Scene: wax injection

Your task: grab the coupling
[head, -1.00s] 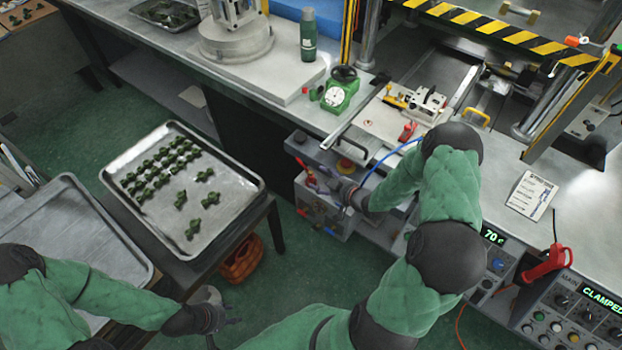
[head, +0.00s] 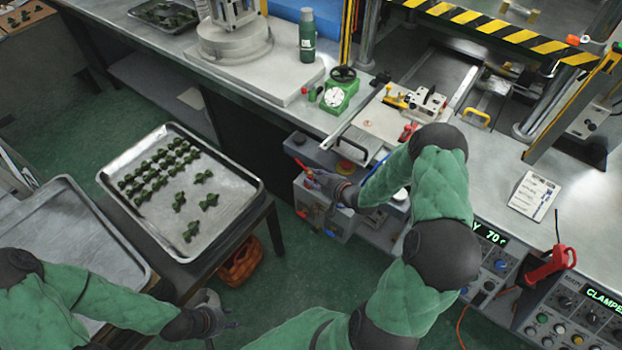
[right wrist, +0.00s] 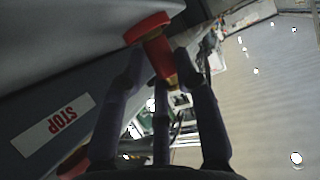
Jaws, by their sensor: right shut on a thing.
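My right gripper (head: 318,180) is at the front of the grey cabinet below the bench. In the right wrist view its dark fingers (right wrist: 165,92) are shut on a red, T-shaped piece with a brass-coloured end, which looks like the coupling (right wrist: 158,50). A bit of red also shows at the fingertips in the head view; the fingers hide part of the piece. My left gripper (head: 228,318) hangs low beside the tray table, its fingers apart and empty.
A metal tray (head: 235,205) of dark green parts stands on the table to the left. The grey cabinet (head: 325,222) carries knobs and fittings close to my right gripper. A blue hose (head: 374,170) runs near my right forearm. Green floor (head: 290,275) lies open between.

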